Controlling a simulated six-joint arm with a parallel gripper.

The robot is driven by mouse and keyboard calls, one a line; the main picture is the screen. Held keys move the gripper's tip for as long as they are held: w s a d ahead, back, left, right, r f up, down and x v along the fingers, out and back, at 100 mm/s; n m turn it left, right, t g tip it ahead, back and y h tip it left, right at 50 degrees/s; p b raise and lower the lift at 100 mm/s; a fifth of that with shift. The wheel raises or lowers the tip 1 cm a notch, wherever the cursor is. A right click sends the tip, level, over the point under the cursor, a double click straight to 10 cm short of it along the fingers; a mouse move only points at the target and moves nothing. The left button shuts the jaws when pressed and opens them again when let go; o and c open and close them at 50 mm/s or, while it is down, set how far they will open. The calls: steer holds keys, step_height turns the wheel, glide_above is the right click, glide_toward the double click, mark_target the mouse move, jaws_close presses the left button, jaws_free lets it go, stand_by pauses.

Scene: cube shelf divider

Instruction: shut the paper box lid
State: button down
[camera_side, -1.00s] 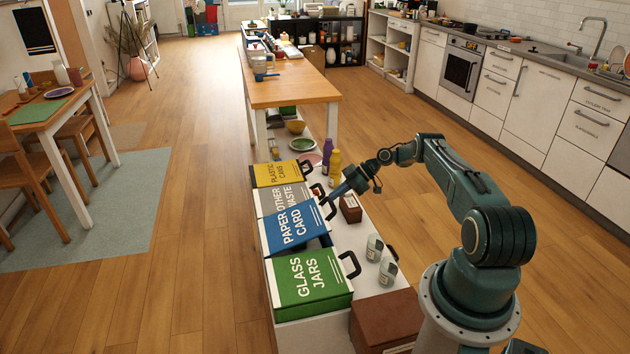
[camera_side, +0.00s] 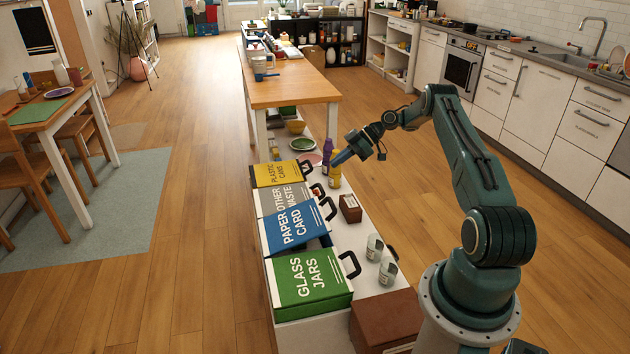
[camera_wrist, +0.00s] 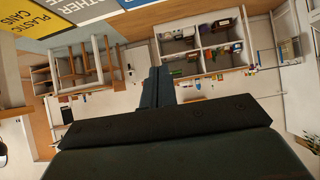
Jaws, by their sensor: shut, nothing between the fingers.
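The blue PAPER CARD lid (camera_side: 297,226) is on its box, between the grey OTHER WASTE lid and the green GLASS JARS lid. It looks tilted, and a dark gap shows near its lower right edge; I cannot tell how far it stands open. Its black handle (camera_side: 328,208) is at the right. Part of the blue lid (camera_wrist: 78,8) shows at the top of the wrist view. My gripper (camera_side: 340,158) is shut and empty. It is raised above the counter near the bottles, up and to the right of the blue lid and apart from it.
The yellow lid (camera_side: 276,174), grey lid (camera_side: 284,196) and green lid (camera_side: 308,280) are in line with the blue one. A yellow bottle (camera_side: 335,176) and a purple bottle (camera_side: 326,156) stand near my gripper. A small brown box (camera_side: 351,209) and two glass jars (camera_side: 375,246) stand right of the lids.

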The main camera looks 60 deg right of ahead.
step_height(320, 180, up, 6)
glide_above(332, 203)
steer(key=s, duration=0.1)
steer(key=shift+s+d+f, duration=0.15)
steer(key=shift+d, duration=0.3)
step_height(332, 203, down, 6)
steer(key=w+a+m+g+h, duration=0.2)
steer(key=m+g+h, duration=0.6)
steer(key=m, duration=1)
steer(key=shift+w, duration=0.3)
steer(key=shift+f, duration=0.1)
steer(key=f, duration=0.9)
steer(key=s+f, duration=0.1)
steer(key=f, duration=0.3)
steer(key=shift+d+f, duration=0.3)
steer(key=shift+d, duration=0.1)
